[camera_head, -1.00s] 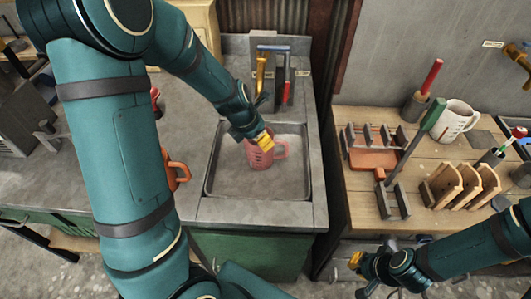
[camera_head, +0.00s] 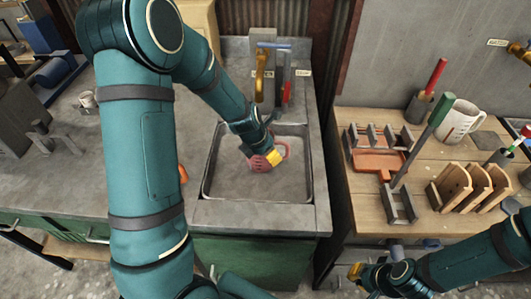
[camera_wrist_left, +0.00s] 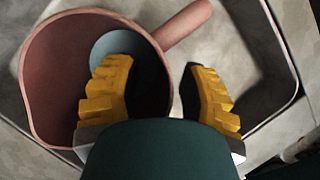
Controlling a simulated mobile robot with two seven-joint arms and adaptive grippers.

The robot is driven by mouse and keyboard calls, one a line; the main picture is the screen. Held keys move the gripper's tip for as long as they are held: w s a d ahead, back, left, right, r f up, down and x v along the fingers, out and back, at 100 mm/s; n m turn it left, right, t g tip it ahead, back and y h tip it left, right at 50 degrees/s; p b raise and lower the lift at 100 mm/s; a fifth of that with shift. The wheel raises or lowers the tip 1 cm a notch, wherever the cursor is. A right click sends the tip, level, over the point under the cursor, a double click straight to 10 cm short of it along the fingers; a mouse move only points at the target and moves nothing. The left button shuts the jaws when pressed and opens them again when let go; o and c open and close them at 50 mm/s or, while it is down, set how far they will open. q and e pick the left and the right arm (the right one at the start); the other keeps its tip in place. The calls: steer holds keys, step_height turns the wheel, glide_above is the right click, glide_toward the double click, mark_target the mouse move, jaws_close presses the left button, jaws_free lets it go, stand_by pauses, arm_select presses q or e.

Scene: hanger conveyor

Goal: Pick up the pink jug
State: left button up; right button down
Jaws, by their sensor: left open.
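The pink jug (camera_head: 257,164) stands in the sink basin, partly hidden by my left gripper (camera_head: 268,155). In the left wrist view I look down into the open jug (camera_wrist_left: 45,85), its handle (camera_wrist_left: 185,24) pointing to the upper right. My left gripper (camera_wrist_left: 158,95) is open there. Its left finger is over the jug's mouth and its right finger is outside, with the right wall of the jug between them. I cannot tell whether either finger touches it. My right gripper (camera_head: 356,271) is low at the front of the wooden bench; its opening is unclear.
The metal sink (camera_head: 225,193) has a raised rim around the jug. An orange thing is mostly hidden behind my left arm. The wooden bench (camera_head: 365,205) at right holds a white mug (camera_head: 458,122), racks and tools.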

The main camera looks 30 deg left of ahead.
arm_select(q)
jaws_close()
steer(key=shift+r, duration=0.1)
